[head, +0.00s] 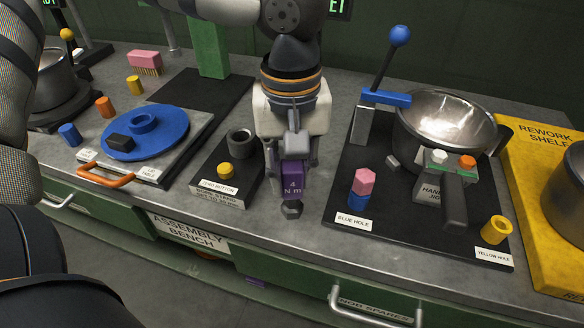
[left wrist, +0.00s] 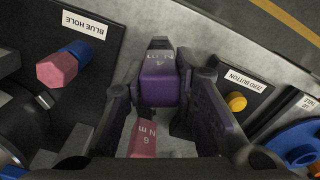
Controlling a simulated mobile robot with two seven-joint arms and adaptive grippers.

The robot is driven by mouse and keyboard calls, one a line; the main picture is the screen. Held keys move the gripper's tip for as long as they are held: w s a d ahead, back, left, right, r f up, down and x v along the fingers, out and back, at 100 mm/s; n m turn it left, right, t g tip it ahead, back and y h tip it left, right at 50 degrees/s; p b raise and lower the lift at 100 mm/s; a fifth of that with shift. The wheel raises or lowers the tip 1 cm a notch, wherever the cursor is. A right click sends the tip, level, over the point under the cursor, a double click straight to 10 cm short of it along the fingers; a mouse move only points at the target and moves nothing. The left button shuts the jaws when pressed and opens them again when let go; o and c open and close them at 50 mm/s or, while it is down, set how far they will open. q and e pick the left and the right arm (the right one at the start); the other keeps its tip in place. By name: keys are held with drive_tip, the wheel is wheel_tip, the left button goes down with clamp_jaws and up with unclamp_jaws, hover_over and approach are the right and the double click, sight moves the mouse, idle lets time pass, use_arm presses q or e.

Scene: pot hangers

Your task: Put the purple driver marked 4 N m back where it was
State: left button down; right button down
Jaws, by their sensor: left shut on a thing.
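The purple driver (head: 292,180) marked 4 N m is held in my left gripper (head: 292,188), over the bench between the zero button stand and the black jig board. Its dark grey end (head: 292,210) points toward the front edge. In the left wrist view the purple driver (left wrist: 158,84) sits between the two fingers of my left gripper (left wrist: 160,100). A pink thing marked 6 N m (left wrist: 148,140) shows below it there; it is hidden in the head view. My right gripper is not in view.
Left stand: a dark grey cup (head: 241,143) and yellow button (head: 226,170). On the jig board are a pink and blue peg (head: 363,185), a steel pot (head: 445,120) with a blue-knobbed lever (head: 400,37), and a yellow ring (head: 496,229). A blue disc (head: 165,145) sits farther left.

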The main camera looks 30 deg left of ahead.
use_arm(q)
drive_tip(key=c, duration=1.3)
unclamp_jaws()
drive_tip(key=shift+f, duration=0.15)
wheel_tip(320, 180, up, 12)
drive_tip(key=shift+r, duration=0.2)
